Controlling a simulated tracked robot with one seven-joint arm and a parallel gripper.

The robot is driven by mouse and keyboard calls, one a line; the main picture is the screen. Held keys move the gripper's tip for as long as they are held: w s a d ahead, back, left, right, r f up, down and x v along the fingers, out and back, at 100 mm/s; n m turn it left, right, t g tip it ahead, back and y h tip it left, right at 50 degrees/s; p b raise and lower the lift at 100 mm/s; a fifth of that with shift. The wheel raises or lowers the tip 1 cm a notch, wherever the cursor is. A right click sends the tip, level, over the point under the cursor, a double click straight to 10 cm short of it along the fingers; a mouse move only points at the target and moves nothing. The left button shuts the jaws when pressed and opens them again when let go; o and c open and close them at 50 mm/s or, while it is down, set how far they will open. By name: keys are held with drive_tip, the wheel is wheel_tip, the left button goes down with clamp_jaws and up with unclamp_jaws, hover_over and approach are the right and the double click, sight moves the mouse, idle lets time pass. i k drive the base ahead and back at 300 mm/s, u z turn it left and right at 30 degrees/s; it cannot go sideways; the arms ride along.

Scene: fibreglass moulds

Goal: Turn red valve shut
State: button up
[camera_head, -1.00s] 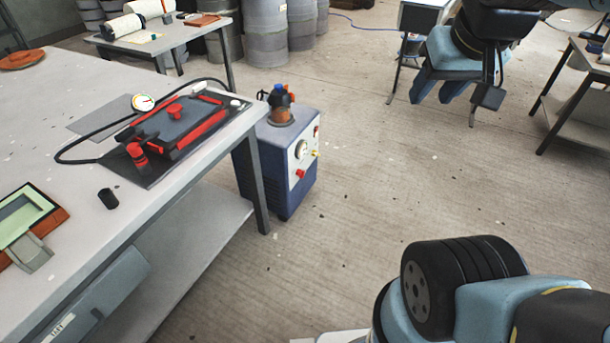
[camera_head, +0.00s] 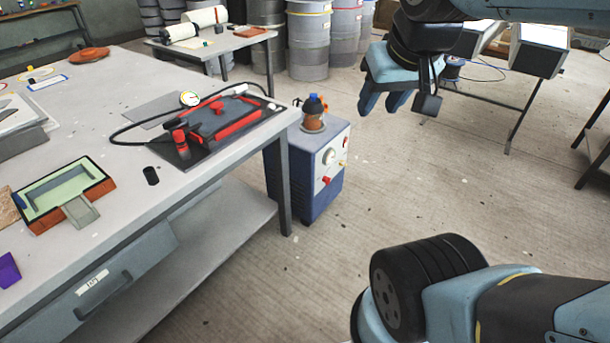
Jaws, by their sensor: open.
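A black and red mould assembly (camera_head: 222,124) lies on a dark sheet on the left table. A small red upright fitting (camera_head: 181,142) stands at its near left corner, and a small red knob (camera_head: 217,106) sits on its top. A blue pump cabinet (camera_head: 305,175) stands on the floor beside the table, with a red knob (camera_head: 326,180) on its front panel. I cannot tell which red part is the valve. My gripper (camera_head: 384,102) is open and empty, its blue fingers pointing down, to the right of the pump in the picture and apart from everything.
The left table (camera_head: 110,135) also holds a gauge (camera_head: 189,98) with a black hose, a black cap (camera_head: 151,175) and a green-topped mould (camera_head: 65,190). Grey drums (camera_head: 309,40) and another table (camera_head: 205,45) stand behind. The floor right of the pump is clear.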

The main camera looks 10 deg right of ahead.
sight(326, 179)
drive_tip(key=u, duration=0.15)
drive_tip(key=i, duration=1)
drive_tip(key=z, duration=0.05)
